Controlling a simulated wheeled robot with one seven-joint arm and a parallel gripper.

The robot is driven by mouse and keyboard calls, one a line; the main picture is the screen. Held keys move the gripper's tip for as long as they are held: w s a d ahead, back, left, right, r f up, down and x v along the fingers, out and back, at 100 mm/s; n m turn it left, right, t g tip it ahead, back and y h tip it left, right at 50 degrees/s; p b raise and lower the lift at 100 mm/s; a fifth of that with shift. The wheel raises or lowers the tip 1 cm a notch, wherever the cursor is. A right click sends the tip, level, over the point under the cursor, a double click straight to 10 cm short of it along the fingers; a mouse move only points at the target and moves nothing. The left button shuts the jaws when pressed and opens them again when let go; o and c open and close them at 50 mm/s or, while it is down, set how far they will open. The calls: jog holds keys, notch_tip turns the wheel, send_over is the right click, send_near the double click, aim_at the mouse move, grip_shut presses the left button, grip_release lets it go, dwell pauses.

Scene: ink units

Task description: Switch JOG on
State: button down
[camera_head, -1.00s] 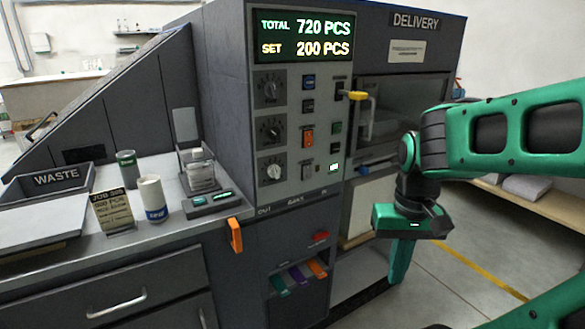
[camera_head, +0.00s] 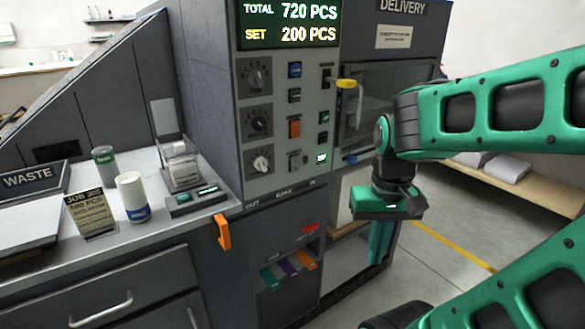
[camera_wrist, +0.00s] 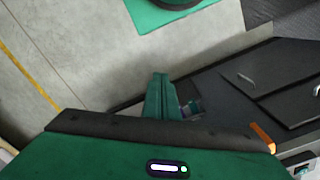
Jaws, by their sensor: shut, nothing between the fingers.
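The control panel (camera_head: 288,120) is on the grey machine's front in the head view. The small labels are too blurred to read, so I cannot tell which control is JOG. My gripper (camera_head: 380,258) points down in front of the machine, right of and below the panel, touching none of the controls. Its green fingers are together and empty, also in the wrist view (camera_wrist: 160,95).
The display (camera_head: 290,24) reads TOTAL 720 PCS, SET 200 PCS. A yellow-topped handle (camera_head: 347,84) sticks out right of the panel. Open floor lies at right.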

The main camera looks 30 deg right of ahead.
aim_at(298, 165)
jog(key=w+r+m+t+h, duration=0.2)
jog(key=w+r+m, duration=0.3)
jog(key=w, duration=0.8)
jog(key=w+r+m+t+h, duration=0.2)
jog(key=w+r+m, duration=0.3)
jog(key=w, duration=0.9)
jog(key=shift+d+r+t, duration=0.35)
jog(key=shift+r+t, duration=0.35)
jog(key=shift+t, duration=0.2)
jog(key=shift+w, duration=0.1)
jog(key=shift+w+d+f, duration=0.55)
jog(key=shift+w+f, duration=0.85)
jog(key=shift+f, duration=0.05)
jog(key=shift+w+d+f, duration=0.55)
jog(key=shift+w+f, duration=0.9)
jog(key=shift+w+d+f, duration=0.55)
jog(key=shift+w+f, duration=0.85)
jog(key=shift+f, duration=0.05)
